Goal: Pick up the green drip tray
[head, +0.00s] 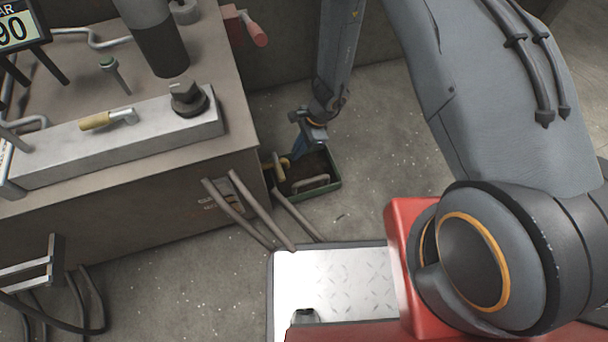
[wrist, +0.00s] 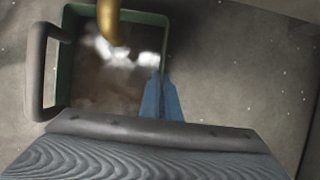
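The green drip tray (head: 331,187) sits on the floor beside the machine, with a grey bar handle on its near side and a dark inside. In the wrist view the tray (wrist: 66,55) shows its green rim, a handle at the left and whitish glints inside. My gripper (head: 299,150) reaches down at the tray's far side. In the wrist view its blue fingers (wrist: 162,78) are close together at the tray's right wall, which runs down to them. Whether they press on the wall cannot be made out.
A brass tap (head: 279,166) sticks out from the machine (head: 130,210) over the tray; its spout (wrist: 111,22) shows close to my fingers in the wrist view. Grey slanted bars (head: 240,212) stand in front of the tray. The floor right of it is clear.

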